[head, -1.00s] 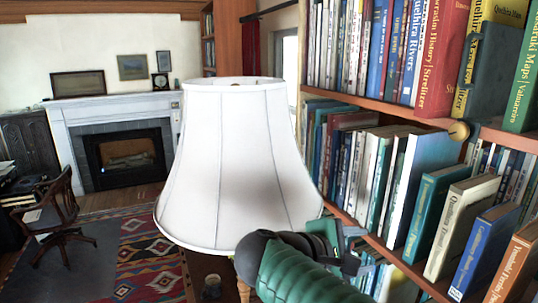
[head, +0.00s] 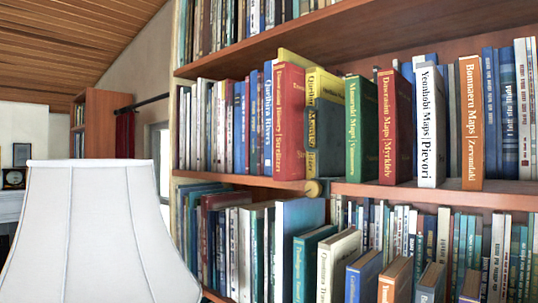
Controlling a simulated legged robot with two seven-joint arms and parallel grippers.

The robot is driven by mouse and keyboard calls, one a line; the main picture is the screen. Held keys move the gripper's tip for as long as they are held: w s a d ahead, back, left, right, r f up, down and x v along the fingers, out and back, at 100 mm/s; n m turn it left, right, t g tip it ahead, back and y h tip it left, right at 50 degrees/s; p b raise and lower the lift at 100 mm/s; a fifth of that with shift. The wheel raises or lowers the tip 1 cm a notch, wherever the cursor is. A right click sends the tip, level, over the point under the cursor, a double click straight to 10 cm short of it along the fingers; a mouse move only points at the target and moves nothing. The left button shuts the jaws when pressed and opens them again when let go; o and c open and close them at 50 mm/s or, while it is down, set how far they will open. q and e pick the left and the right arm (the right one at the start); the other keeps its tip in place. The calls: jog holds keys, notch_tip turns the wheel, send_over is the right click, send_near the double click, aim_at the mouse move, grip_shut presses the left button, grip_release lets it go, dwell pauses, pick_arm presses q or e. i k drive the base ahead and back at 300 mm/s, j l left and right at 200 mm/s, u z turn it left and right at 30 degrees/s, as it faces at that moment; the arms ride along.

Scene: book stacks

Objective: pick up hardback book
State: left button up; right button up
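Several hardback books stand upright on the shelves, and I cannot tell which one the task means. On the middle shelf, a red book (head: 289,120) stands to the left of a yellow-spined book with a dark cover side (head: 328,140). Further right are a green book (head: 361,128), a dark red book (head: 395,125), a white book (head: 430,124) and an orange book (head: 471,122). Neither of my grippers is in view.
A wooden bookcase (head: 365,192) fills the middle and right. A large white lampshade (head: 95,235) stands at the lower left. Lower-shelf books, such as a blue one (head: 362,278), reach forward.

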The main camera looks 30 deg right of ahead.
aim_at(289, 80)
jog(key=i+z, duration=0.1)
jog(key=z, duration=0.7)
